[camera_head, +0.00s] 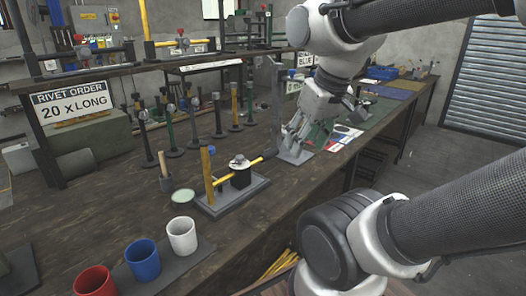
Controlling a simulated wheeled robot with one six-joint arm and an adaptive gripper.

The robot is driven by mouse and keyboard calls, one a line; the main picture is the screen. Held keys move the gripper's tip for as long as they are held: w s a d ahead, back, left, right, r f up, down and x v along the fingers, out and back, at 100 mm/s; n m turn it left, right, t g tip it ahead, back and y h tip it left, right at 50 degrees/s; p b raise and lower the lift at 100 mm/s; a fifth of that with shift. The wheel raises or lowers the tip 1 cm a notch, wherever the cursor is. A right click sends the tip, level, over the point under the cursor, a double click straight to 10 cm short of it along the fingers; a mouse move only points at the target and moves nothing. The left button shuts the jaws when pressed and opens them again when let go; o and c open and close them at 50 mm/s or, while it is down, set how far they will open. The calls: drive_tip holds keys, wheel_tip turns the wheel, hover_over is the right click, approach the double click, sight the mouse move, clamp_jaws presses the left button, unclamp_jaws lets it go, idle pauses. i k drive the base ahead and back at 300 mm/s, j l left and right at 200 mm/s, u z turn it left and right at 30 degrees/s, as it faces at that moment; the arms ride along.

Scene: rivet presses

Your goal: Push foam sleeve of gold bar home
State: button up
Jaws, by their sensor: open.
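A small press with a grey base (232,198) stands on the bench near the middle. It has a yellow upright post (207,172) with a blue knob. A gold bar (256,161) runs slantwise across it, past a black block (241,178). The bar's right end looks dark; I cannot tell whether that is the foam sleeve, or how far it sits on the bar. My gripper (291,144) is open, pointing down, to the right of and behind this press. It is apart from the bar and close to a grey upright plate (277,100).
Red (95,281), blue (143,259) and white (182,236) cups stand on a dark tray at the front left. A wooden-handled tool (164,170) and a pale green dish (183,196) are beside the press. Several upright posts stand behind. A sign (73,106) reads "20 x LONG".

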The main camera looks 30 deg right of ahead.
sight(273, 152)
drive_tip(key=i+l, duration=0.1)
drive_tip(key=l, duration=0.25)
drive_tip(key=i+l+z, duration=0.1)
drive_tip(key=l, duration=0.25)
drive_tip(key=i+l, duration=0.1)
drive_tip(key=l, duration=0.25)
drive_tip(key=i+l, duration=0.15)
drive_tip(key=l, duration=0.2)
drive_tip(key=z, duration=0.05)
